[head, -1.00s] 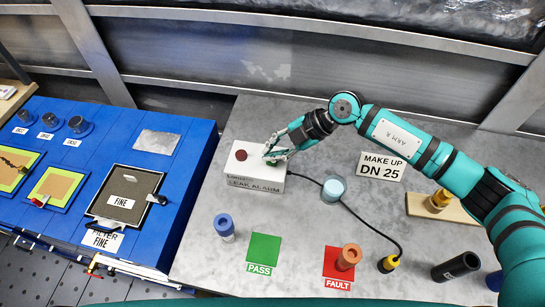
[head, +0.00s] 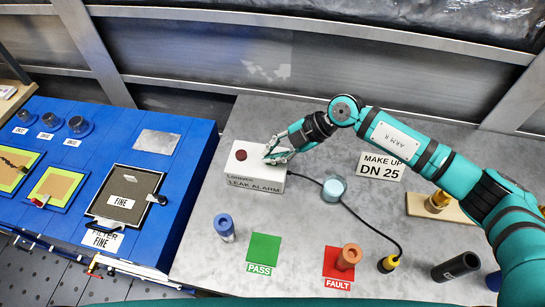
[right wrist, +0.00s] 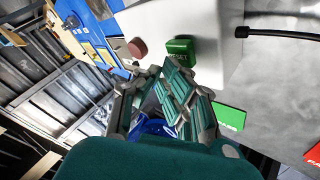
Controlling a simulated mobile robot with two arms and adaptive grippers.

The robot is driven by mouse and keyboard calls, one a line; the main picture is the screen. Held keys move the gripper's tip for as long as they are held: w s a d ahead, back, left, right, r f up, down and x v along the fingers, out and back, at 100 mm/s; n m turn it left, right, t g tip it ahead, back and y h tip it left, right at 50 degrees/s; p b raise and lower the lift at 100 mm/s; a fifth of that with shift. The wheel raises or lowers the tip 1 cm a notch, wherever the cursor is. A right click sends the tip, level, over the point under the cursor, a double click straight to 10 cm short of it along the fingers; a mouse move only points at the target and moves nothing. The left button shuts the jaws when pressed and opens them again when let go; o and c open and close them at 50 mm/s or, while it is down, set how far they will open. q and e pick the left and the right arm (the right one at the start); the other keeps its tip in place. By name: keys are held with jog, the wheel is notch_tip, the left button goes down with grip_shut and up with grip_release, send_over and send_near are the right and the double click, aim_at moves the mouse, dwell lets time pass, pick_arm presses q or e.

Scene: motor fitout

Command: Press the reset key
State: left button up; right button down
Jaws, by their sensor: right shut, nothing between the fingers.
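The white alarm box (head: 240,178), labelled LEAK ALARM, stands on the grey table. A dark red round button (head: 241,155) sits on its top; it also shows in the right wrist view (right wrist: 137,48). A green key (right wrist: 180,48) sits beside the red button in the right wrist view; I cannot read its marking. My right gripper (head: 270,158) is shut and empty over the right part of the box top, hiding the green key in the head view. In the right wrist view its fingertips (right wrist: 168,72) appear close to the green key; contact cannot be told. My left gripper is not in view.
A black cable runs from the box to a yellow-ended plug (head: 388,263). A pale blue cup (head: 334,187) stands right of the box. A green PASS square (head: 263,248), a red FAULT square (head: 333,264) and several fittings lie in front. A blue bench (head: 190,205) is at left.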

jog(key=shift+f, duration=0.4)
dwell(0.5)
jog(key=shift+r+p, duration=0.85)
notch_tip(320, 180, up, 5)
jog(key=p, duration=0.5)
dwell(0.8)
